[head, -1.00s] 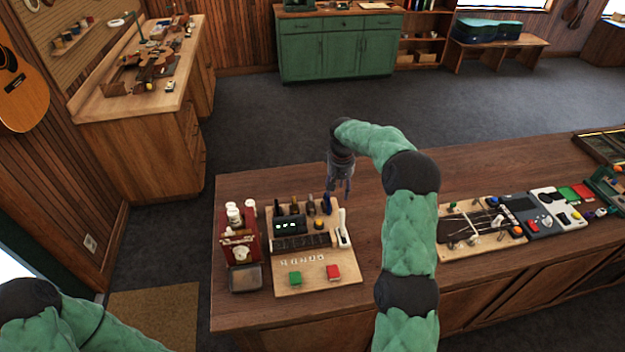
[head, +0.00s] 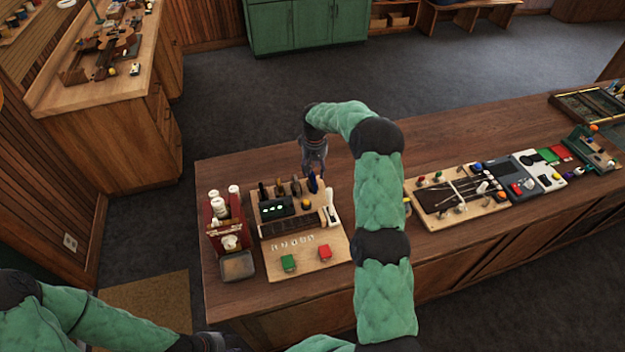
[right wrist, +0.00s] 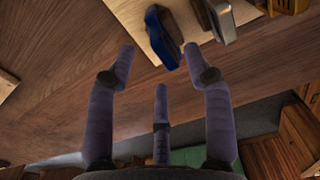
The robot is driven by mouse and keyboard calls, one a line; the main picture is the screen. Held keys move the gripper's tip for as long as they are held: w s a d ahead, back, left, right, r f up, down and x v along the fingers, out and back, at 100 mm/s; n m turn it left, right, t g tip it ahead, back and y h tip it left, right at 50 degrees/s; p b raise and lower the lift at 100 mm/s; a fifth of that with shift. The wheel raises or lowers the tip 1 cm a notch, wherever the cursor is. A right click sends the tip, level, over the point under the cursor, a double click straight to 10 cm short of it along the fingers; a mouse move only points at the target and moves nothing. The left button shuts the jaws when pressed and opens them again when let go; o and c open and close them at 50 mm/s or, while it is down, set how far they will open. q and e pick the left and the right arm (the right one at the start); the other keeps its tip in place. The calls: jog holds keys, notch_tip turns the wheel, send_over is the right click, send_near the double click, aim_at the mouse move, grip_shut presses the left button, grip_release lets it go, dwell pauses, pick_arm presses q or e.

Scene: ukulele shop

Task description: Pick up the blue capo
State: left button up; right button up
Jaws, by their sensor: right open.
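The blue capo (head: 313,184) stands at the back right of a wooden board on the counter, at the end of a row of darker capos. In the right wrist view the blue capo (right wrist: 162,38) is upright at the board's edge, just beyond the fingertips. My right gripper (head: 314,170) is open and empty, pointing down just behind the blue capo; in the right wrist view its spread fingers (right wrist: 162,58) have the capo ahead of the gap between them. My left gripper (head: 217,342) is only partly in view at the bottom edge, and its fingers are unclear.
The counter behind the board is bare.

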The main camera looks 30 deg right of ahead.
aim_at(314, 175)
jog(key=shift+f, duration=2)
grip_shut()
jog(key=shift+r, duration=0.1)
